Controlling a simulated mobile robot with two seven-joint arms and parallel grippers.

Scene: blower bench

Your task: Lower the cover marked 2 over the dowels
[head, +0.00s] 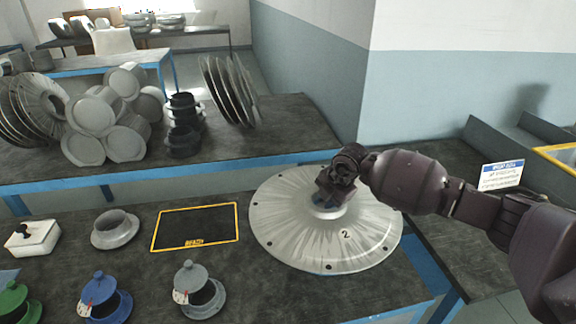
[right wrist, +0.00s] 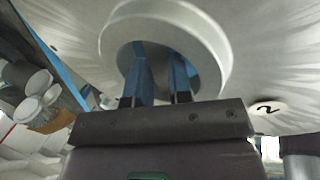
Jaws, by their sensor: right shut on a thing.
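The cover marked 2 (head: 290,232) is a large, round, pale metal disc with small dark holes near its rim and a raised ring (right wrist: 218,45) in its middle. The 2 faces up, on the front right of the disc. My right gripper (head: 328,202) is at the middle of the cover from above, shut on it at the ring. In the right wrist view its blue fingers (right wrist: 158,75) reach into the ring opening. The cover is over the bench's right end; its height above the bench is hard to tell. No dowels show. My left gripper is not in view.
Left of the cover lies a yellow-outlined black mat (head: 195,226). A grey flanged collar (head: 115,229), white box (head: 33,238) and grey (head: 200,290), blue (head: 105,298) and green (head: 18,301) lidded parts stand on the bench. A sign (head: 501,175) stands at right.

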